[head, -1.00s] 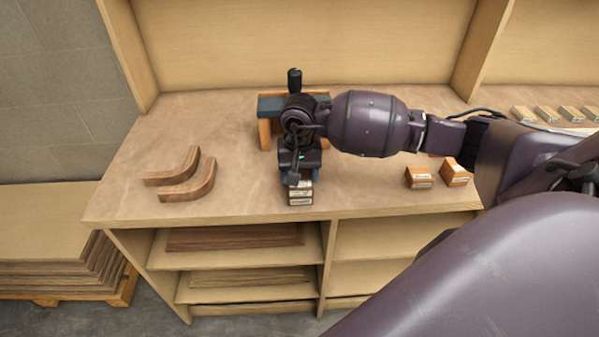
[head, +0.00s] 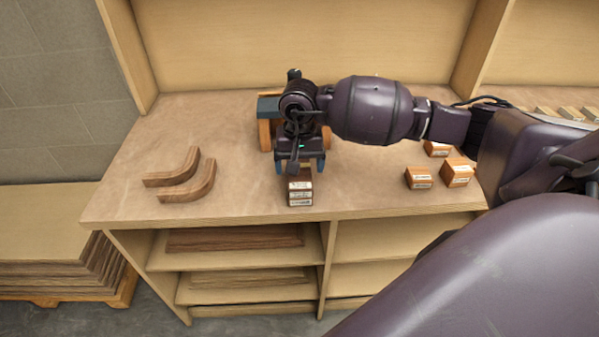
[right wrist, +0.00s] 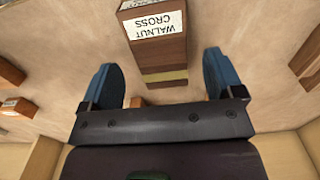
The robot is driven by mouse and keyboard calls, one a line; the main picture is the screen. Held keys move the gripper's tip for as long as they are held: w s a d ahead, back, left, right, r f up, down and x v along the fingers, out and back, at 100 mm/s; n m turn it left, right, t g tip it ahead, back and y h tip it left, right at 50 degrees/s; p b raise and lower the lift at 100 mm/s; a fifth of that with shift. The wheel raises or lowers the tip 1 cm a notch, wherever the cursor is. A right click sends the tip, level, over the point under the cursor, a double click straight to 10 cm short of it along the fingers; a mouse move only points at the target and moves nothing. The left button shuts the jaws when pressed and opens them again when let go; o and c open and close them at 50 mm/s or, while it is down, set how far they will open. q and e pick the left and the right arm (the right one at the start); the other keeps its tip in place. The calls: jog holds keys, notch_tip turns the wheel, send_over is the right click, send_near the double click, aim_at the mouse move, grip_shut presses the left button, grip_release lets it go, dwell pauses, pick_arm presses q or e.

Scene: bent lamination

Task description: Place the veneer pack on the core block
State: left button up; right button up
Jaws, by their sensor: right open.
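A small stack of labelled brown wood blocks (head: 300,190) stands near the front edge of the bench. In the right wrist view its near piece carries a "WALNUT CROSS" label (right wrist: 153,25), with a thin pale layer (right wrist: 165,77) between brown ones. I cannot tell for sure which layers are the veneer pack and which the core block. My right gripper (head: 300,167) is just behind the stack. My left gripper is not in view.
Two curved wood pieces (head: 187,180) lie at the left. Several labelled blocks (head: 419,178) sit at the right, below my arm. A wooden stand with a dark top (head: 268,107) is behind the gripper. The bench between the curved pieces and stack is clear.

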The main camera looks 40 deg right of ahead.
aim_at(299, 176)
notch_tip(299, 176, up, 9)
dwell(0.3)
dwell(0.5)
